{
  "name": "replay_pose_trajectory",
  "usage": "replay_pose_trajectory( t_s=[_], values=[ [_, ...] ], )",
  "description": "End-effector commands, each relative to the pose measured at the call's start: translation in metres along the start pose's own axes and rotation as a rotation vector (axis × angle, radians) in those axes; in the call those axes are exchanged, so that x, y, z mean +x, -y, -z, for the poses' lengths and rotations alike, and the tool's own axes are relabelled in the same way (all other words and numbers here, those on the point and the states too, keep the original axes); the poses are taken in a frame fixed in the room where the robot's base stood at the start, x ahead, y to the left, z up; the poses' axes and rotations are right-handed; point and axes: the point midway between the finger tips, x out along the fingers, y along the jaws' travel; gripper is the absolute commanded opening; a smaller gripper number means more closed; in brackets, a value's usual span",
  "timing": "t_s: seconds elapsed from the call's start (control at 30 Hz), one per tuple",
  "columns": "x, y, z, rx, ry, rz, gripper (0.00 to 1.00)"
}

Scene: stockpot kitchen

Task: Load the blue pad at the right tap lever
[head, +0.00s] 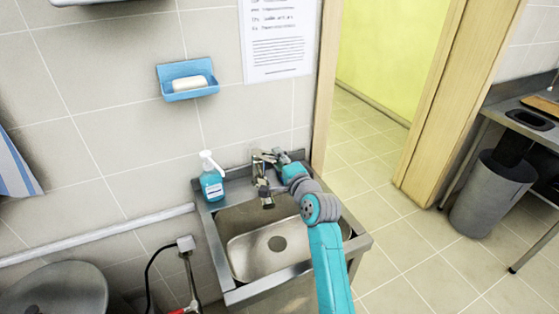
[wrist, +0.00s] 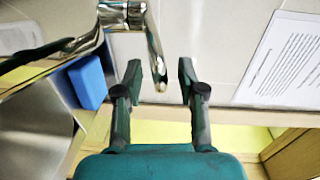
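The chrome tap (head: 261,178) stands at the back of the sink. In the wrist view a chrome lever (wrist: 155,50) hangs down from the tap body (wrist: 113,14), its end showing in the gap between my fingertips. My gripper (wrist: 160,80) is open with nothing clasped; I cannot tell whether a finger touches the lever. In the head view my gripper (head: 272,157) is beside the tap, at its right. A plain blue block, seemingly the blue pad (wrist: 88,82), is left of my fingers in the wrist view, by the sink rim. I cannot make it out in the head view.
A steel sink basin (head: 270,246) lies below the tap. A blue soap bottle (head: 212,182) stands on its left rim. A blue soap dish (head: 188,80) and a paper notice (head: 279,38) are on the tiled wall. A doorway opens at right; a grey bin (head: 490,192) stands beyond.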

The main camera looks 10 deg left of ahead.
Motion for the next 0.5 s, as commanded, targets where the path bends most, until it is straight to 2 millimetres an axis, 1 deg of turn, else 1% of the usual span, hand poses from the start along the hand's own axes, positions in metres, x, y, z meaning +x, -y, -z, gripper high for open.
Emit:
replay_pose_trajectory(
  t_s=[0.1,0.17,0.2,0.27,0.5],
  values=[
    [-0.0002,-0.0001,0.0,0.0,0.0,0.0,0.4],
    [-0.0002,-0.0001,0.0,0.0,0.0,0.0,0.25],
    [-0.0003,-0.0001,0.0001,0.0,0.0,0.0,0.15],
    [-0.0003,-0.0001,0.0001,0.0,0.0,0.0,0.0],
    [-0.0001,0.0012,0.0001,-0.001,0.0,0.001,0.0]
  ],
)
